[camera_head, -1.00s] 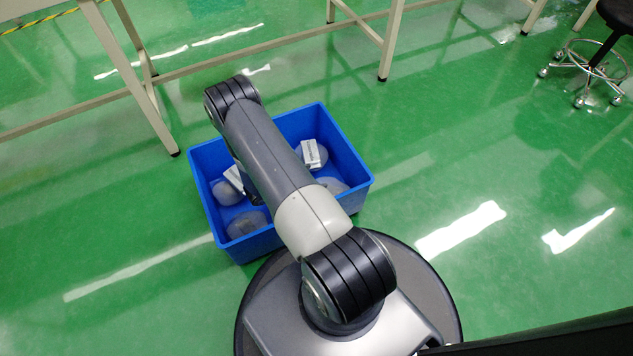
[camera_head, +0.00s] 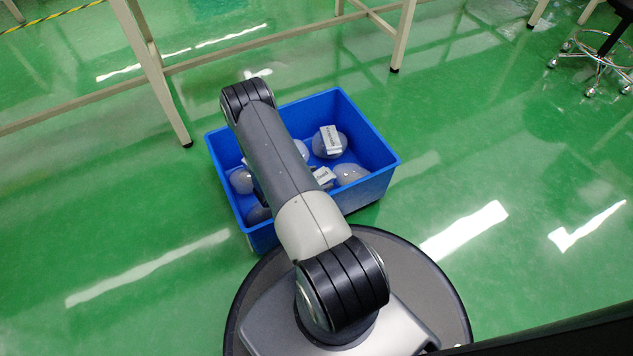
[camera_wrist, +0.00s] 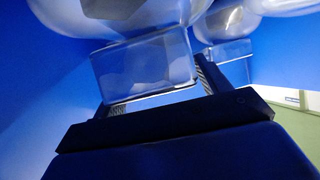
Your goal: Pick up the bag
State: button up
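Several clear, rounded bags with greyish contents, some with white labels, lie in a blue bin. One labelled bag (camera_head: 327,143) is at the bin's far right, and another label (camera_head: 323,177) shows beside my arm. My arm reaches over the bin and hides my gripper and part of the contents in the head view. In the wrist view my gripper (camera_wrist: 158,92) has its two fingers wide apart. A clear bag (camera_wrist: 145,62) lies at the fingers and covers most of the left one. I cannot tell whether the fingers touch it.
The blue bin (camera_head: 368,190) stands on the green floor close to my base, its walls around the gripper. A table leg (camera_head: 150,75) stands at its upper left, another (camera_head: 404,38) beyond it. A wheeled stool (camera_head: 598,62) is at the far right. Floor right of the bin is clear.

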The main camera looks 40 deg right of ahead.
jog(key=c, duration=0.8)
jog(key=shift+c, duration=0.2)
